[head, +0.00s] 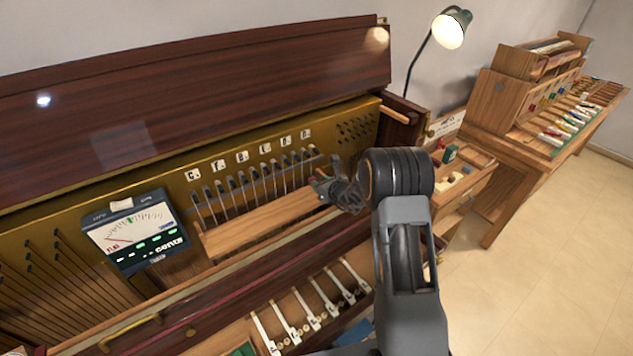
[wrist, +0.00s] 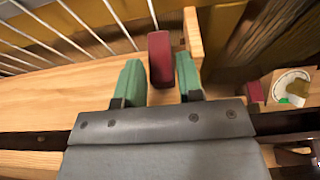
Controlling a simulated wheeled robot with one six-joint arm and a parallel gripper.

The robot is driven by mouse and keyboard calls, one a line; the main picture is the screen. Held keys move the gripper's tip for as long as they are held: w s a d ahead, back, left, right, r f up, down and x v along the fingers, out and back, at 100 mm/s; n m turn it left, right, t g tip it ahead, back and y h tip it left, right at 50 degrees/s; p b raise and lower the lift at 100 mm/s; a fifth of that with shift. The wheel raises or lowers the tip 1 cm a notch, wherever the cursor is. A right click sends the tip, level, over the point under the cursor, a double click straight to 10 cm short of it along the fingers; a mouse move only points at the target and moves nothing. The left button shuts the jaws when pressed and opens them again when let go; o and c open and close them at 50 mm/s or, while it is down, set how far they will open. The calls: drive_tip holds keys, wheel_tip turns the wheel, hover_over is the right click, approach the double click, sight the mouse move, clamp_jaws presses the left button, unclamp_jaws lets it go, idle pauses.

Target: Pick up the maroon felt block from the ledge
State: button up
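The maroon felt block (wrist: 160,60) stands on the pale wooden ledge (wrist: 50,95) in the wrist view, near a wooden end piece. My gripper (wrist: 160,84) is open, with one green fingertip on each side of the block's near part. Narrow gaps seem to show between the block and the fingertips. In the head view my gripper (head: 326,186) is at the right end of the ledge (head: 260,228), and the block is too small there to tell clearly from the fingers.
The wooden end piece (wrist: 193,38) stands close to the right of the block. Thin metal strings (head: 255,182) rise behind the ledge. A tuning meter (head: 138,235) stands left of it. A side table (head: 460,185) with small coloured pieces is at the right.

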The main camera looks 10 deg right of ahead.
drive_tip(key=shift+w+a+f, duration=0.2)
drive_tip(key=shift+w+f, duration=0.05)
drive_tip(key=shift+w, duration=0.3)
drive_tip(key=c, duration=0.5)
drive_tip(key=shift+s, duration=0.1)
drive_tip(key=shift+c, duration=0.2)
